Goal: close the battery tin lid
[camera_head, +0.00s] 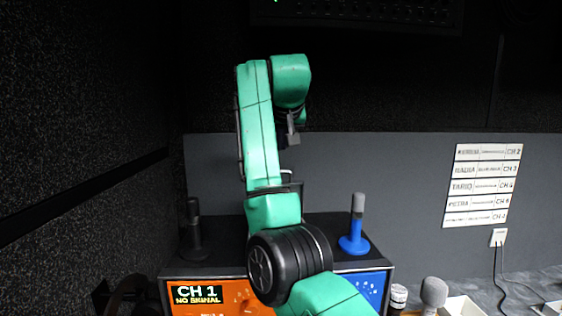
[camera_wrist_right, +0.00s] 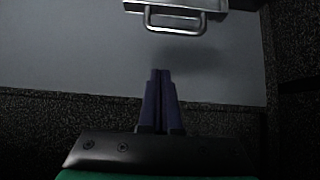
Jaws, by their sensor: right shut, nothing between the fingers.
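My right gripper (camera_head: 291,132) hangs high in front of the grey back panel in the head view, at the end of my raised arm. In the right wrist view its dark fingers (camera_wrist_right: 162,75) are together and empty. Beyond the fingertips there, at the top edge, is a metal part with a bar handle (camera_wrist_right: 176,22), apart from the gripper. A thin bright handle (camera_head: 287,174) also shows behind my arm in the head view. I cannot tell whether this belongs to the battery tin or its lid; much of it is hidden. My left gripper is not in view.
A dark-topped cabinet carries a black microphone (camera_head: 194,230) at left and a blue-based microphone (camera_head: 355,228) at right. Its front has an orange CH 1 panel (camera_head: 197,294). A grey microphone (camera_head: 433,292) and a white tray (camera_head: 462,305) are at lower right. Labels (camera_head: 483,185) hang on the panel.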

